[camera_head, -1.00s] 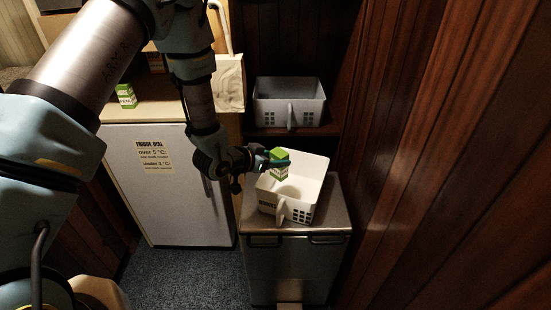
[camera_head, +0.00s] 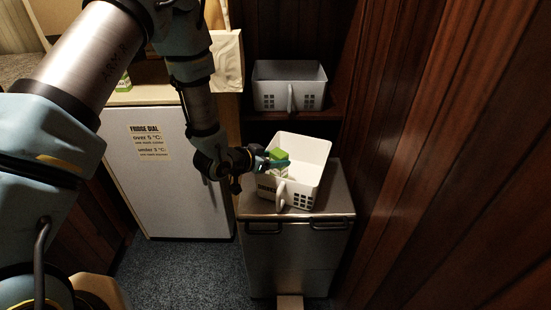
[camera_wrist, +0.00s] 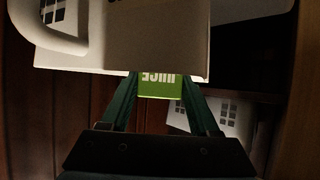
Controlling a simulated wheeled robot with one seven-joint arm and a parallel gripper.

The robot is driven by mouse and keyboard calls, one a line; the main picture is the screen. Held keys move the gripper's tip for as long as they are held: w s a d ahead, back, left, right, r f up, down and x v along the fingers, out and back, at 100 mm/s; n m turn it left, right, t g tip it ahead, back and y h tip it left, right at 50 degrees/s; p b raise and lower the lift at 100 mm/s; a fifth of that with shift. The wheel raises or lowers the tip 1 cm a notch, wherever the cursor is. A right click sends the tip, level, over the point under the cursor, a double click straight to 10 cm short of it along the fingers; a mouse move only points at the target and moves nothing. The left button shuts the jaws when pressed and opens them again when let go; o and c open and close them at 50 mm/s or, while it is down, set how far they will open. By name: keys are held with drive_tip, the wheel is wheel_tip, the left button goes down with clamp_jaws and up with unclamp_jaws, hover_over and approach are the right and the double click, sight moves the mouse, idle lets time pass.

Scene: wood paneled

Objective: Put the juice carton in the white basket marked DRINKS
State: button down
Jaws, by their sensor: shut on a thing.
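The green-and-white juice carton (camera_head: 279,156) is held upright, its lower part inside the outline of the white basket (camera_head: 315,150). The basket stands on a grey cabinet, with its handle toward me and partly readable dark lettering on its front. My gripper (camera_head: 277,162) is shut on the carton and reaches in from the left over the basket's left wall. In the wrist view the carton's green top (camera_wrist: 160,86) shows the word JUICE upside down between my two green fingers. The basket wall (camera_wrist: 130,45) fills the top there. Whether the carton touches the basket floor is hidden.
A grey basket (camera_head: 290,88) stands on the dark shelf behind. A wood-panelled wall (camera_head: 440,150) closes the right side. The grey cabinet (camera_head: 290,260) supports the white basket.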

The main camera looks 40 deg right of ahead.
drive_tip(key=shift+c, duration=0.2)
unclamp_jaws()
drive_tip(key=b+v, duration=0.2)
drive_tip(key=v, duration=0.8)
drive_tip(key=shift+a+r, duration=0.25)
drive_tip(key=shift+a, duration=0.1)
